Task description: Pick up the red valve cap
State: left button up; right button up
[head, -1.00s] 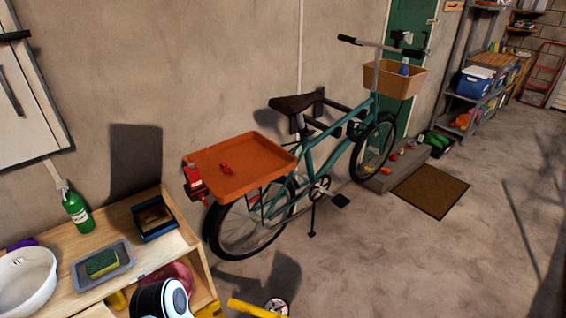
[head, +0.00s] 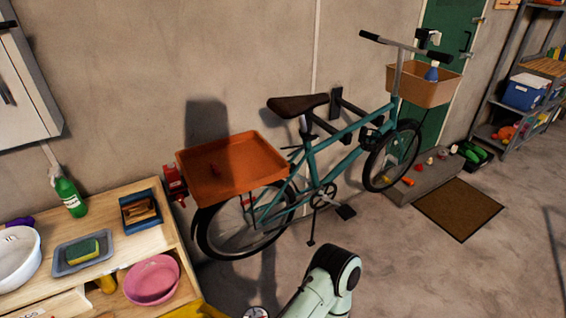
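A small red object (head: 215,171), which looks like the red valve cap, lies on the orange tray (head: 262,172). The tray sits over the rear wheel of the teal bicycle (head: 330,148). A shadow falls across the tray, so the red object's exact shape is hard to make out. Neither of my grippers is in the head view. Only a pale green and black link of one of my arms shows at the bottom centre, below and to the right of the tray.
A red device (head: 174,183) is at the tray's left edge. A wooden bench (head: 112,222) at the left holds a green bottle (head: 70,196), a dark blue tray (head: 140,227) and a sponge (head: 83,251). A pink bowl (head: 152,281) is below. Open floor lies right, beside a doormat (head: 458,208).

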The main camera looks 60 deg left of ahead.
aim_at(216, 171)
jog(key=i+l+u, duration=0.1)
jog(key=i+u, duration=0.35)
jog(key=i+l+u, duration=0.4)
jog(key=i+j+u, duration=0.1)
jog(key=u, duration=0.35)
jog(key=i+u, duration=0.2)
jog(key=u, duration=0.2)
jog(key=i+u, duration=0.15)
jog(key=u, duration=0.3)
jog(key=i+l+u, duration=0.1)
jog(key=u, duration=0.3)
jog(key=i+l, duration=0.05)
